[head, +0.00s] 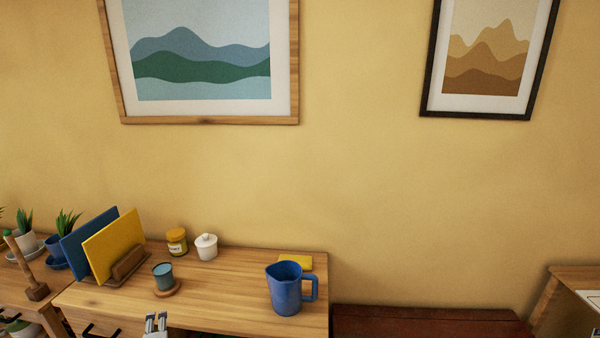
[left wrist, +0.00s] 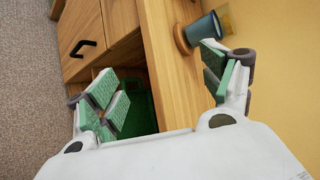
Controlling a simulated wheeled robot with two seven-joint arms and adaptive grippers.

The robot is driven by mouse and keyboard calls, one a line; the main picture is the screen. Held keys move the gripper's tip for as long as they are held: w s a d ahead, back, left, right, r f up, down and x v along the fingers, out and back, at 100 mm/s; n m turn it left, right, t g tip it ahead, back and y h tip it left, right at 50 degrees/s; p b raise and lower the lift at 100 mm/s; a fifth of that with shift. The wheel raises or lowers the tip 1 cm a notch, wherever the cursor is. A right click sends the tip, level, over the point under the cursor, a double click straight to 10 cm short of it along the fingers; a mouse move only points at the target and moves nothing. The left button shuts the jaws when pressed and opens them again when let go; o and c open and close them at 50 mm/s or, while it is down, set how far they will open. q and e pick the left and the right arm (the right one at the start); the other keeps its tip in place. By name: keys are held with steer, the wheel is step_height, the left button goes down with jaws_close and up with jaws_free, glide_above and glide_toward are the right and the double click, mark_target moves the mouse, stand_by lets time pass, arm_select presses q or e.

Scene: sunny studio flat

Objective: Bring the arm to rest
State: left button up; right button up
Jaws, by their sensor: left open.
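My left gripper (head: 156,322) shows at the bottom edge of the head view, in front of the wooden cabinet top. In the left wrist view its green-padded fingers are spread wide apart (left wrist: 163,88) with nothing held between them. The cabinet's front edge and an open compartment lie beyond the fingers. The rest of the left arm is out of the head view. My right gripper is in neither view.
On the cabinet top (head: 215,315) stand a teal cup (head: 162,271) on a coaster, a blue pitcher (head: 285,290), a yellow-lidded jar (head: 177,243), a white lidded pot (head: 206,247) and a rack with blue and yellow boards (head: 113,246). The cup (left wrist: 204,27) is near one finger in the wrist view.

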arm_select(q)
steer(key=s+d+f+n+g+h, duration=0.3)
steer(key=s+d+n+g+h, duration=0.4)
steer(key=s+d+n, duration=0.9)
steer(key=s+d+f+m+g, duration=0.15)
steer(key=s+f, duration=0.25)
steer(key=f, duration=1.3)
steer(key=s+f+m, duration=0.2)
steer(key=s+f, duration=0.2)
steer(key=f, duration=1.2)
steer(key=s+a+f, duration=0.2)
steer(key=s+f, duration=0.8)
steer(key=s+a+f, duration=0.2)
steer(key=s+f, duration=0.8)
steer(key=s, duration=0.1)
steer(key=shift+s+a+g, duration=0.3)
steer(key=shift+a+g, duration=0.1)
steer(key=shift+g, duration=0.05)
steer(key=shift+f+m, duration=0.1)
steer(key=shift+m, duration=0.15)
